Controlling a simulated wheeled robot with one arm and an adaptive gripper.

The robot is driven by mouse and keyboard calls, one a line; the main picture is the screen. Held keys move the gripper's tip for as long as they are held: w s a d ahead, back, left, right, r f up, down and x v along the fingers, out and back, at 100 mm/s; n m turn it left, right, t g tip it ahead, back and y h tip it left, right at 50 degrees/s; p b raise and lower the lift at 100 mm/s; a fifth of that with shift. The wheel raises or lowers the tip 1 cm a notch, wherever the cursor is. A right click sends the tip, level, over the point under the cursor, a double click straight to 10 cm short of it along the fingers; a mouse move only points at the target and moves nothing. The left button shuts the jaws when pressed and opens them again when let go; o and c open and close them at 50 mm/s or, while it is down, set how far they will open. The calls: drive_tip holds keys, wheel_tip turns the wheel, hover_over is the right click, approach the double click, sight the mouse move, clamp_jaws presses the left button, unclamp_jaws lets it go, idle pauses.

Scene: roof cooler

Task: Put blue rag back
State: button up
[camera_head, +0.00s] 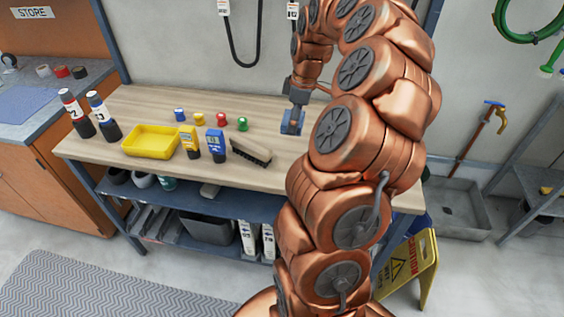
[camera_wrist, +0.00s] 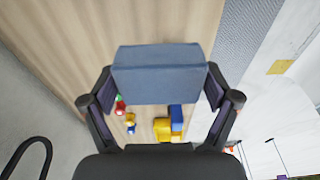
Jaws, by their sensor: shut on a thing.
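The blue rag (camera_head: 291,122) is a folded, block-like piece of cloth. My gripper (camera_head: 297,101) is shut on it and holds it over the right part of the wooden workbench (camera_head: 150,102). In the wrist view the rag (camera_wrist: 160,74) spans the space between the two fingers of my gripper (camera_wrist: 161,98), with its broad side facing the camera. In the head view its lower edge appears close to the bench top; I cannot tell whether it touches. My arm hides the right end of the bench.
On the bench are a brush (camera_head: 251,151), blue (camera_head: 216,145) and yellow (camera_head: 189,142) devices, a yellow tray (camera_head: 150,141), two bottles (camera_head: 103,116) and several small coloured items (camera_head: 221,119). A yellow caution sign (camera_head: 413,265) stands at right. Bare bench top lies behind the brush.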

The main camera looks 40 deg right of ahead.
drive_tip(key=b, duration=0.3)
hover_over(288, 160)
wheel_tip(288, 160, down, 4)
drive_tip(key=f+p, duration=0.1)
drive_tip(key=f, duration=0.4)
drive_tip(key=f+p, duration=0.2)
drive_tip(key=f, duration=0.2)
drive_tip(key=shift+s+d+f, duration=0.1)
drive_tip(key=shift+s+f, duration=0.1)
drive_tip(key=shift+f, duration=0.3)
drive_tip(key=shift+f, duration=0.2)
drive_tip(key=o, duration=1)
drive_tip(key=shift+r, duration=0.1)
drive_tip(key=shift+c, duration=0.2)
